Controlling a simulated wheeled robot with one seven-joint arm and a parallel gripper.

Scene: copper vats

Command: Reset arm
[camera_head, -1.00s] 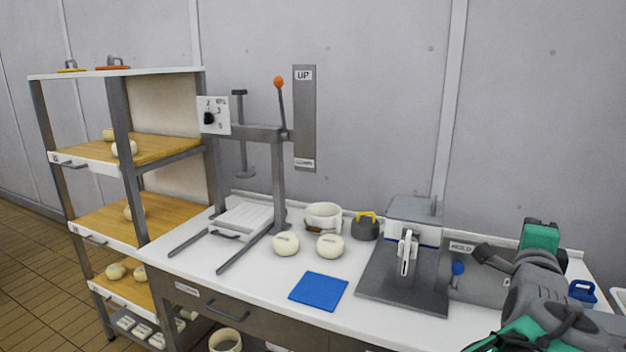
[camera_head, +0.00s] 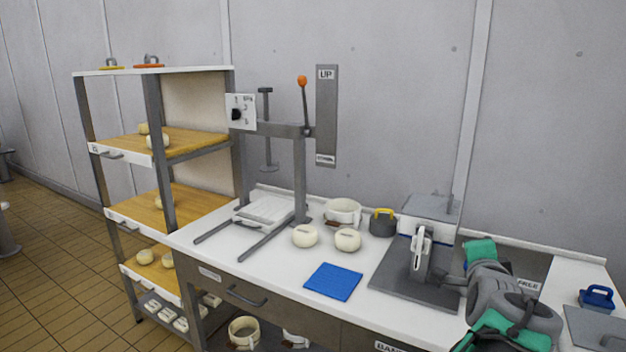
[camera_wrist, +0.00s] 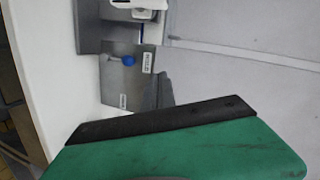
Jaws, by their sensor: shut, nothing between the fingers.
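My arm reaches in from the lower right in the camera_head view, over the right part of the worktable (camera_head: 385,308). My gripper (camera_head: 480,252) shows as a green and dark end held raised, just right of the grey press. It is shut and empty. In the camera_wrist view its green body and black edge (camera_wrist: 165,121) fill the bottom. Beyond it there is a grey plate with a blue knob (camera_wrist: 129,61); in the camera_head view my arm covers this knob.
The grey press (camera_head: 428,245) stands close to my arm. Two pale cheeses (camera_head: 305,236), a blue mat (camera_head: 333,281), a dark pot (camera_head: 382,223) and a tall lever frame (camera_head: 300,180) are left. A blue-handled item (camera_head: 597,297) lies right. Shelves (camera_head: 155,150) stand far left.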

